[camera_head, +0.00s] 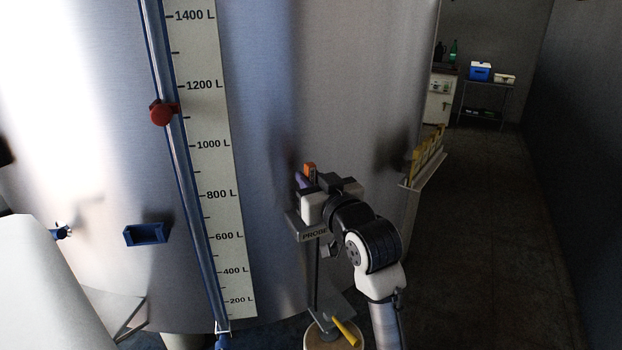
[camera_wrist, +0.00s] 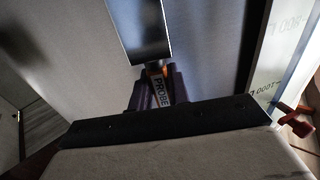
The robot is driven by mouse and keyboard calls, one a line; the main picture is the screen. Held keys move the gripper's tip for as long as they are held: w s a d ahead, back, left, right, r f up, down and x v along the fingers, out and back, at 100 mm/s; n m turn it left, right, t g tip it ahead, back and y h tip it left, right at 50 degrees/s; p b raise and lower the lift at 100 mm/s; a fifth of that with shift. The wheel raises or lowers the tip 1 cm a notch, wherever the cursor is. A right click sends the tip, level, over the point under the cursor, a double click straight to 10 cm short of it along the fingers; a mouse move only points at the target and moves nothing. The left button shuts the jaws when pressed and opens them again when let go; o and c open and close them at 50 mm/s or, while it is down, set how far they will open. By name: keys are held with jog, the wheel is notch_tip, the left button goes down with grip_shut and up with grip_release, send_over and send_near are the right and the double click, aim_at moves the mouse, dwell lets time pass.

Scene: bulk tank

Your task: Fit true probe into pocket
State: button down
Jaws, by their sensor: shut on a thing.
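My gripper (camera_head: 312,191) is at the tank wall, just above a small grey bracket (camera_head: 305,234) whose front lip reads PROBE. It is shut on a slim purple probe with an orange end (camera_head: 309,169), mostly hidden by the gripper and wrist in the head view. In the wrist view, purple and orange parts and a PROBE label (camera_wrist: 161,92) show just beyond the dark gripper housing (camera_wrist: 165,121). I cannot tell whether the probe touches the bracket or sits in any opening. No opening of a pocket can be made out.
The steel tank (camera_head: 340,80) fills the middle, with a litre scale (camera_head: 211,140) and a red slider (camera_head: 162,112) on a blue rail. A blue tray-like holder (camera_head: 146,234) is on the wall at left. A yellow-tabbed rack (camera_head: 427,165) is at right; the floor beyond is clear.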

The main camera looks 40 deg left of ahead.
jog(key=shift+f, duration=0.3)
jog(key=c, duration=1.3)
grip_release()
jog(key=shift+o, duration=0.2)
jog(key=b+v, duration=0.5)
jog(key=v, duration=0.9)
jog(key=shift+a, duration=0.1)
